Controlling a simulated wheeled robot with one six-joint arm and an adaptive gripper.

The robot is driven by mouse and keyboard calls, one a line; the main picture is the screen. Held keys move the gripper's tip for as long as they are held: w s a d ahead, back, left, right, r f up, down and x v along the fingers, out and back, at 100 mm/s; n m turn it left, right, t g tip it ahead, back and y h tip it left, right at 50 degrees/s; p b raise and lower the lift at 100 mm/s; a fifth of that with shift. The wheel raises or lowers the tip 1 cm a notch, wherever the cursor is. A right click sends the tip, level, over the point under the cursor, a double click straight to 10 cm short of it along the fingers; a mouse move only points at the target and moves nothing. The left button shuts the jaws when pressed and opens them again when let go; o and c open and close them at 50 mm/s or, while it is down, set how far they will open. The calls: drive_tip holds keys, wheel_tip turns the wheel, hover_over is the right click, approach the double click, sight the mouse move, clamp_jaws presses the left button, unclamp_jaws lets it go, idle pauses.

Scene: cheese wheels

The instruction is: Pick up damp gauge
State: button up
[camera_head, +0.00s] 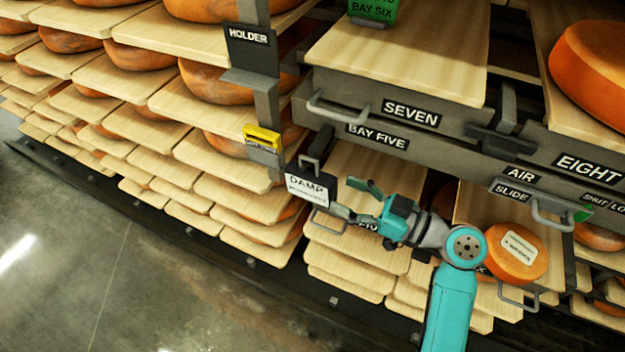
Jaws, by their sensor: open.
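The damp gauge (307,188) is a white-faced plate lettered "DAMP" with a small dark handle on top. It hangs at a grey rack post, left of centre in the head view. My gripper (343,197) is just right of the gauge, with its two fingers spread apart and pointing left toward the gauge's right edge. The lower finger reaches close to the gauge's lower right corner; I cannot tell whether it touches. Nothing shows between the fingers. The gauge's back and its fixing to the post are hidden.
A yellow item (262,136) sits on the post up and left of the gauge, below an empty bracket labelled "HOLDER" (249,36). Drawer handles (341,110) jut out above my gripper. A cheese wheel (517,253) stands right of my arm. The floor at left is clear.

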sight(303, 173)
drive_tip(key=x, duration=1)
drive_tip(key=shift+a, duration=0.15)
clamp_jaws()
drive_tip(key=shift+r, duration=0.1)
drive_tip(key=shift+r, duration=0.45)
drive_tip(key=shift+s+r, duration=0.2)
drive_tip(key=shift+r, duration=0.05)
drive_tip(key=s+a, duration=0.3)
drive_tip(key=s, duration=0.5)
drive_tip(key=s+a, duration=0.3)
drive_tip(key=s, duration=0.5)
drive_tip(key=shift+s, duration=0.3)
